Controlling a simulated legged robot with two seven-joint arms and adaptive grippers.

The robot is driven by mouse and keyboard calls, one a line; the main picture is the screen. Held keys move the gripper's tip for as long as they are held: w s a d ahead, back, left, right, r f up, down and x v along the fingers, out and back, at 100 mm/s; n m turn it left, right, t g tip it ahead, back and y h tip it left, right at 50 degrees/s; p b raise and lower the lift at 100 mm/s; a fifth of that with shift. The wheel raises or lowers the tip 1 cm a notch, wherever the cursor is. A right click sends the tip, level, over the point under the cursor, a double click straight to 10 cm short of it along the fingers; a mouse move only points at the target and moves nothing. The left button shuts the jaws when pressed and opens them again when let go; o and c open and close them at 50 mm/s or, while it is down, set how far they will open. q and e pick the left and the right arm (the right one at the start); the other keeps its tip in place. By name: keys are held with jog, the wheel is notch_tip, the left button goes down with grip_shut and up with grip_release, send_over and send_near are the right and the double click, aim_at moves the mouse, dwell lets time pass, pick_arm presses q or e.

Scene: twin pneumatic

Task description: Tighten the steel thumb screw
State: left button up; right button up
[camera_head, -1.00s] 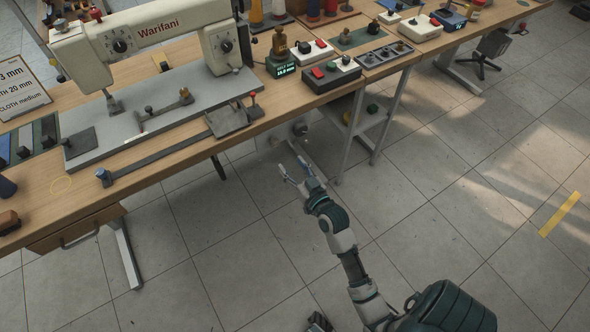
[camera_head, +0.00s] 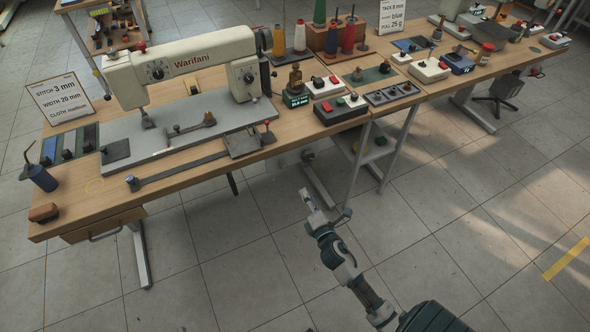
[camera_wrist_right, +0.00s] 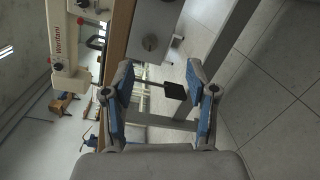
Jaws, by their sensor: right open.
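The sewing machine (camera_head: 190,62) stands on the wooden table, and its grey bed plate (camera_head: 182,130) carries a small bracket with knobs (camera_head: 190,126). A long flat bar (camera_head: 185,170) along the table's front has a metallic knob (camera_head: 131,183) at its left end. I cannot tell for certain which small knob is the steel thumb screw. My right gripper (camera_head: 307,198) is open and empty, in front of and below the table edge. In the right wrist view my right gripper (camera_wrist_right: 163,88) has its fingers spread, with a dark pad (camera_wrist_right: 175,91) showing between them. My left gripper is out of view.
A round fitting (camera_head: 307,155) sits under the table edge near table legs.

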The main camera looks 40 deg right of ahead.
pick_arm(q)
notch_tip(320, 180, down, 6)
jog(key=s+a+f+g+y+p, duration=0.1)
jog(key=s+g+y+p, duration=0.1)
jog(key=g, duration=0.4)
pick_arm(e)
jog(key=s+a+n+t+y, duration=0.1)
jog(key=s+a+n, duration=0.1)
jog(key=n, duration=1.1)
send_near(284, 168)
jog(key=shift+n, duration=0.4)
jog(key=b+x, duration=0.1)
jog(key=x, duration=0.7)
jog(key=shift+w+d+f, duration=0.1)
jog(key=shift+w+d, duration=0.05)
jog(key=shift+w, duration=0.05)
jog(key=shift+w+d+y+b, duration=0.1)
jog(key=shift+w+y+b, duration=0.2)
jog(key=shift+w, duration=0.15)
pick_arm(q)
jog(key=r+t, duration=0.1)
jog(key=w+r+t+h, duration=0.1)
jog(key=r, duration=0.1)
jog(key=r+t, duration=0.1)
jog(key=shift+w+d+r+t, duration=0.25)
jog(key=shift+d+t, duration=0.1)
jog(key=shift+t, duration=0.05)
pick_arm(e)
grip_shut()
